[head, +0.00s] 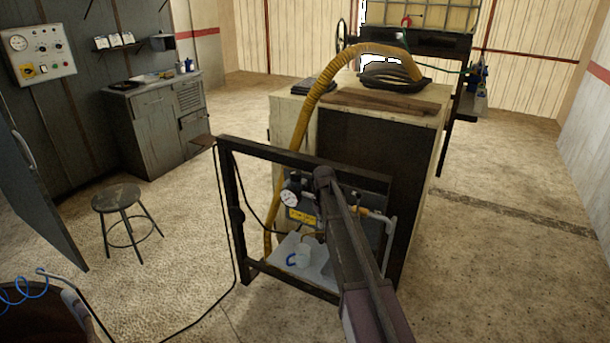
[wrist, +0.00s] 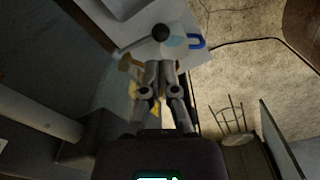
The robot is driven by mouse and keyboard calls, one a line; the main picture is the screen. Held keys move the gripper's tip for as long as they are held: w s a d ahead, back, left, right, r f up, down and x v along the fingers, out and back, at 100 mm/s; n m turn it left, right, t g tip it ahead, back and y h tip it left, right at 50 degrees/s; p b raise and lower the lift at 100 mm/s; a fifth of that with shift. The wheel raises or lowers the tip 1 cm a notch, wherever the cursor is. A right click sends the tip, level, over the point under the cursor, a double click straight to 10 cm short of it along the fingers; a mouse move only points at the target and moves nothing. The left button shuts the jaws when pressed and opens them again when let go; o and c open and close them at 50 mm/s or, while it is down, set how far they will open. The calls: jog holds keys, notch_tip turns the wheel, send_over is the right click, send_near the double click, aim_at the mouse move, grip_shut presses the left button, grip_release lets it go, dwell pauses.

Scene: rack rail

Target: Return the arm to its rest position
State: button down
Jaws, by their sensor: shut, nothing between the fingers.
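My gripper (wrist: 160,68) shows in the wrist view with its two grey fingers together and nothing between them. It points toward a pale panel (wrist: 190,18) that carries a dark round knob on a rod (wrist: 159,32) and a blue curved piece (wrist: 197,43). The fingertips look near the panel's edge; I cannot tell the distance. In the head view my arm reaches from the bottom right up to a dark frame (head: 230,195) in front of the cream cabinet.
A stool (head: 117,198) stands left. Floor on the right is clear.

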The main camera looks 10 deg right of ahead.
jog(key=s+r+m+p, duration=0.1)
jog(key=s+m, duration=0.3)
jog(key=s, duration=2.5)
jog(key=shift+r+m, duration=0.25)
jog(key=shift+m, duration=0.15)
